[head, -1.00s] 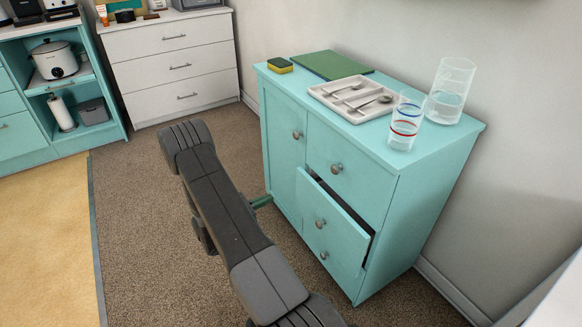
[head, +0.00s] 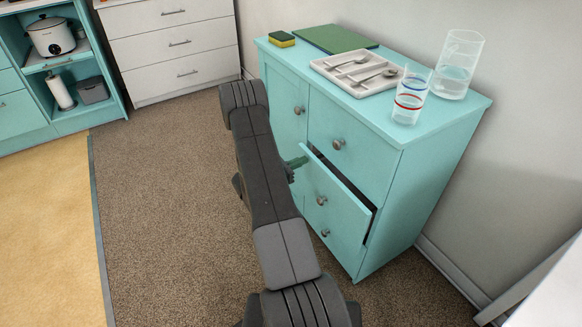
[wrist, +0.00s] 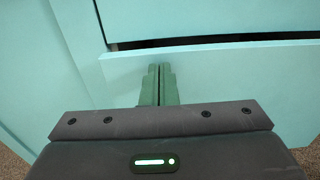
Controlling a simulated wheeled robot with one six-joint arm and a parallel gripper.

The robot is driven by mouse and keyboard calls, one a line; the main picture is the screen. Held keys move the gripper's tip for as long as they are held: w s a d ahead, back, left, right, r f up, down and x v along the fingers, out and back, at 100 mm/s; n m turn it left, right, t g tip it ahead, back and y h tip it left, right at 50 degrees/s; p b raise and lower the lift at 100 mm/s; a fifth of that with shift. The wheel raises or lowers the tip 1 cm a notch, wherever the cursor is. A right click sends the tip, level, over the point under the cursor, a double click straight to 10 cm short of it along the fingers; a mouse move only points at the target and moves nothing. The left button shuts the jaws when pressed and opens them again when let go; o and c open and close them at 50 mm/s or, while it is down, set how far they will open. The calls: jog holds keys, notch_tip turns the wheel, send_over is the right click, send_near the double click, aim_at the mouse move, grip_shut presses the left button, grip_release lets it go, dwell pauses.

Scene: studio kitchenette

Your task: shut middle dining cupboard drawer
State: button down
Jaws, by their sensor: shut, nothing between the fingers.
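The turquoise dining cupboard (head: 425,190) has its middle drawer (head: 337,196) partly pulled out, with a dark gap along its top edge and side. In the head view my gripper (head: 303,161) is at the upper left corner of the drawer front, partly hidden by my arm. In the wrist view the green fingers of my gripper (wrist: 158,68) are together and empty, pointing at the middle drawer front (wrist: 225,75) just below its top edge. I cannot tell whether they touch it. The drawer's knob (head: 321,201) shows in the head view.
The upper drawer (head: 350,150) and the left door (head: 283,110) look shut. On top are a cutlery tray (head: 330,75), a striped glass (head: 410,95), a clear jug (head: 458,65), a green board (head: 335,39) and a sponge (head: 281,39). Carpet (head: 170,220) to the left is clear.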

aim_at(310, 157)
jog(key=shift+w+d, duration=0.15)
jog(key=shift+d, duration=0.05)
jog(key=b+x, duration=0.1)
jog(key=x, duration=0.3)
jog(key=shift+w+d+f, duration=0.1)
jog(key=shift+d, duration=0.1)
jog(key=shift+w, duration=0.1)
jog(key=shift+r, duration=0.25)
jog(key=shift+a, duration=0.1)
jog(key=shift+a+f+b, duration=0.1)
jog(key=shift+a+b, duration=0.15)
jog(key=shift+b, duration=0.05)
jog(key=p+v, duration=0.1)
jog(key=v, duration=1.3)
jog(key=shift+d+f, duration=0.1)
jog(key=shift+d, duration=0.1)
